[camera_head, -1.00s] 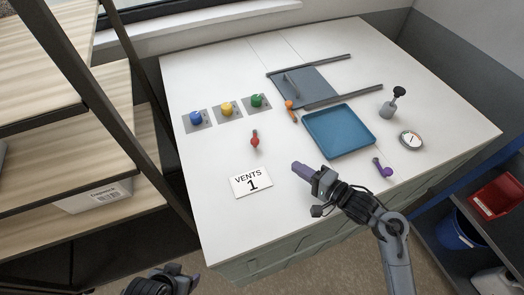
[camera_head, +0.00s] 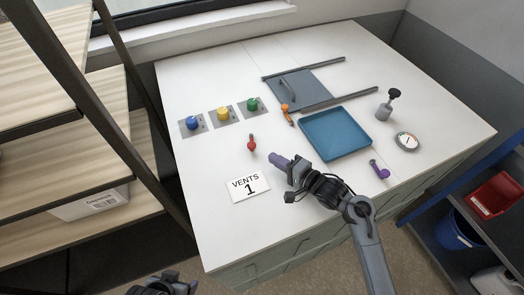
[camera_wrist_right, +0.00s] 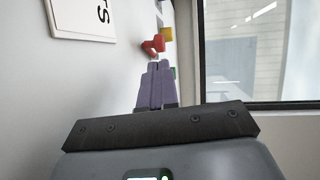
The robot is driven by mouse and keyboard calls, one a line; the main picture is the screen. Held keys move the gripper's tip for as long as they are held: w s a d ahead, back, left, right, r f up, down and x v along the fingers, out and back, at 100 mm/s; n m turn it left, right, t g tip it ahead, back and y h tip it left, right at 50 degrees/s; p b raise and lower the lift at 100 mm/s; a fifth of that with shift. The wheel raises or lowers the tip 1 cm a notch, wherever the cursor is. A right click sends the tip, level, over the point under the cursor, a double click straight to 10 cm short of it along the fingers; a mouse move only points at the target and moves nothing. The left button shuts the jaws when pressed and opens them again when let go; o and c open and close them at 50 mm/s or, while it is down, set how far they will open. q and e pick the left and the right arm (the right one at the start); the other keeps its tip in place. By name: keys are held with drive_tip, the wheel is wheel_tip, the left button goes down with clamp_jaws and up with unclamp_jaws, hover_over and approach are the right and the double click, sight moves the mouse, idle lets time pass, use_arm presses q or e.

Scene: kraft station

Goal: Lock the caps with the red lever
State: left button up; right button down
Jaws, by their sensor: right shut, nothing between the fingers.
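The red lever (camera_head: 252,145) stands on the white table, in front of a row of three caps. The caps are blue (camera_head: 193,123), yellow (camera_head: 223,114) and green (camera_head: 252,104), each on a grey plate. My right gripper (camera_head: 273,157) is shut and empty, with its purple fingertips just right of the red lever and apart from it. In the right wrist view the closed fingers (camera_wrist_right: 155,85) point toward the red lever (camera_wrist_right: 153,44), with the yellow cap (camera_wrist_right: 167,34) behind it. My left gripper (camera_head: 172,284) is at the bottom edge, partly cut off; its fingers are not clear.
A "VENTS 1" card (camera_head: 249,186) lies in front of the lever. A blue tray (camera_head: 367,146), an orange lever (camera_head: 287,115), a sliding panel (camera_head: 309,92), a purple lever (camera_head: 380,170), a gauge (camera_head: 407,141) and a black-knobbed plunger (camera_head: 385,108) are to the right. Shelves stand left.

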sight(252, 148)
drive_tip(key=shift+x, duration=3.15)
drive_tip(key=shift+s+a+r+p, duration=0.2)
drive_tip(key=shift+a+p, duration=0.1)
drive_tip(key=shift+p, duration=0.35)
drive_tip(key=shift+a+p, duration=0.2)
drive_tip(key=shift+p, duration=0.1)
drive_tip(key=shift+a+f, duration=0.1)
drive_tip(key=shift+f, duration=0.1)
